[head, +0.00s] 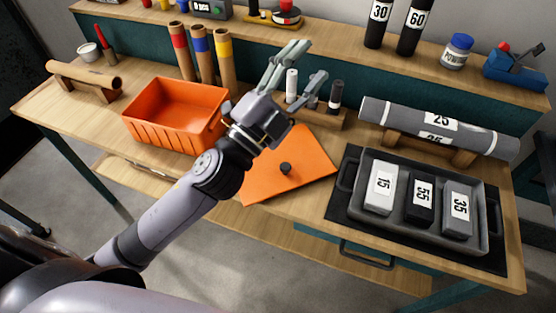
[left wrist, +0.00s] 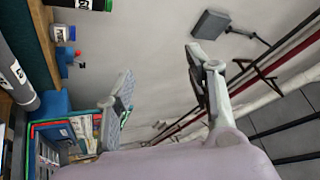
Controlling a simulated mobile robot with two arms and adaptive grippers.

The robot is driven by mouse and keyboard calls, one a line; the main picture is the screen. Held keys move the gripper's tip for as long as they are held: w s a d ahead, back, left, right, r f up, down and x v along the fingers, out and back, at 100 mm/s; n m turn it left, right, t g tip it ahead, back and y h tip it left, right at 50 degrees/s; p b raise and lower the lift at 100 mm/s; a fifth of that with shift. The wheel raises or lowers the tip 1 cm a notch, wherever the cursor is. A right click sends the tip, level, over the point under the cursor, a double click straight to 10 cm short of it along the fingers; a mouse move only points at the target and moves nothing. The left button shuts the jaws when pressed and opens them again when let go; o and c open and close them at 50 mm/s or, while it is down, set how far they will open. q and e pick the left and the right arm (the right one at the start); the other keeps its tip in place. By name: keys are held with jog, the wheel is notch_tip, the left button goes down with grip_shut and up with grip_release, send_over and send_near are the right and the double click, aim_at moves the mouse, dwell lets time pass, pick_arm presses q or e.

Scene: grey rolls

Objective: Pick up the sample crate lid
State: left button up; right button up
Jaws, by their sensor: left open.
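The sample crate lid (head: 300,155) is a flat orange panel with a small black knob (head: 285,168). It lies on the wooden bench, partly hidden by my left arm. The open orange crate (head: 165,131) stands to its left. My left gripper (head: 313,60) is open and empty, raised above the bench behind the lid and pointing up and away from it. In the left wrist view its two fingers (left wrist: 160,68) are spread apart with nothing between them; the lid does not show there. My right gripper is in neither view.
A grey tray (head: 371,208) with weights numbered 15, 55 and 35 stands at the right. A grey roll (head: 400,113) lies on a wooden cradle behind it. A low holder (head: 332,117) with small bottles is behind the lid. Upright tubes (head: 203,62) stand behind the crate.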

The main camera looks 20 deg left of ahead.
pick_arm(q)
jog(key=s+d+r+m+g+h, duration=0.45)
jog(key=d+m+g+h, duration=0.35)
jog(key=m+h, duration=0.45)
jog(key=m+g+y, duration=1)
jog(key=m+y, duration=0.6)
jog(key=y, duration=0.3)
send_near(285, 166)
jog(key=p+x, duration=0.2)
jog(key=x, duration=0.1)
jog(key=shift+w+a+f+n+p, duration=0.15)
jog(key=shift+f+n+p, duration=0.1)
jog(key=shift+p, duration=0.15)
jog(key=shift+w+d+f+p, duration=0.1)
jog(key=shift+d+f+p, duration=0.2)
jog(key=shift+f, duration=0.1)
jog(key=p+x, duration=0.1)
jog(key=x, duration=0.2)
jog(key=shift+d+f, duration=0.1)
jog(key=shift+f, duration=0.25)
jog(key=shift+w+d+f, duration=0.1)
jog(key=shift+w+f, duration=0.05)
jog(key=shift+f, duration=0.25)
jog(key=shift+r+h, duration=0.1)
jog(key=shift+h, duration=0.15)
grip_shut()
